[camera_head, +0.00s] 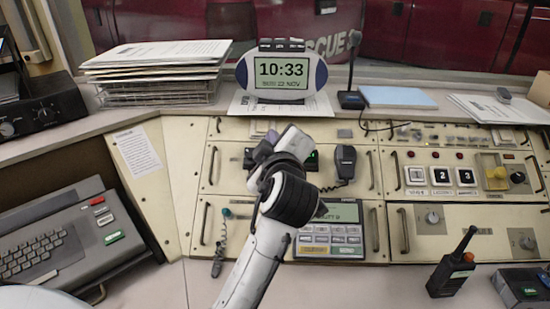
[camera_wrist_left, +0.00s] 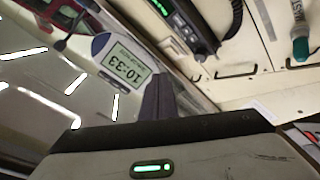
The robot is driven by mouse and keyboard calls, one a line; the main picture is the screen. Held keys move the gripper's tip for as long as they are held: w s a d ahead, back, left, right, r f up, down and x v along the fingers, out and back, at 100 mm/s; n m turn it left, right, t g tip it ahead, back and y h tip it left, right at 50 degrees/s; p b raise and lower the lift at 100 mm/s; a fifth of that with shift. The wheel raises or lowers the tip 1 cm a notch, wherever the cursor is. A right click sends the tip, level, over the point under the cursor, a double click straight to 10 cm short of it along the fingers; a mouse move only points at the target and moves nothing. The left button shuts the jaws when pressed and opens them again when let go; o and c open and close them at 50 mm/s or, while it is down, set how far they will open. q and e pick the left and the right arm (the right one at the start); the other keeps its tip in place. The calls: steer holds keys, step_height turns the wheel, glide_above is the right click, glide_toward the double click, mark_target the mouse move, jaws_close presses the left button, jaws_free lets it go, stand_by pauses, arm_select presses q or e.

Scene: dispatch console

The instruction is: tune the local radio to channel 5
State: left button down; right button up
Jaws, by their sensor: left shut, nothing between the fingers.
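A dark radio unit with a small green display (camera_head: 312,160) is set in the middle of the console's upper panel, with a handheld microphone (camera_head: 345,162) at its right. My left gripper (camera_head: 261,152) is in front of this radio and covers most of its face. In the left wrist view the radio (camera_wrist_left: 184,22) is near the top, with its green display lit; the channel is too small to read. The fingers (camera_wrist_left: 158,98) are closed together and empty, apart from the radio in that picture. My right gripper is in neither view.
A clock (camera_head: 282,74) reading 10:33 and a desk microphone (camera_head: 352,98) stand on the shelf behind. A keypad panel (camera_head: 332,240) lies below the radio. A handheld radio (camera_head: 452,272) stands front right, and a keyboard unit (camera_head: 60,240) is at left.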

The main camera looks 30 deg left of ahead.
arm_select(q)
steer(key=w+f+b, duration=0.1)
steer(key=f+b, duration=0.1)
steer(key=w+a+f+b, duration=0.1)
steer(key=f, duration=0.2)
steer(key=w+a+f+b, duration=0.1)
steer(key=w+f+b, duration=0.1)
steer(key=shift+w+a+f+b, duration=0.1)
steer(key=shift+a+f+b, duration=0.15)
steer(key=shift+b, duration=0.1)
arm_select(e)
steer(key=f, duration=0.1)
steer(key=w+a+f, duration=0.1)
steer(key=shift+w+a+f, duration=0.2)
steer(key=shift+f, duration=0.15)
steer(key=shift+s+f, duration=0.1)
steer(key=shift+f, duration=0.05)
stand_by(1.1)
arm_select(q)
steer(key=shift+w+a+f+b, duration=0.1)
steer(key=shift+w+f+b, duration=0.1)
steer(key=shift+f+b, duration=0.2)
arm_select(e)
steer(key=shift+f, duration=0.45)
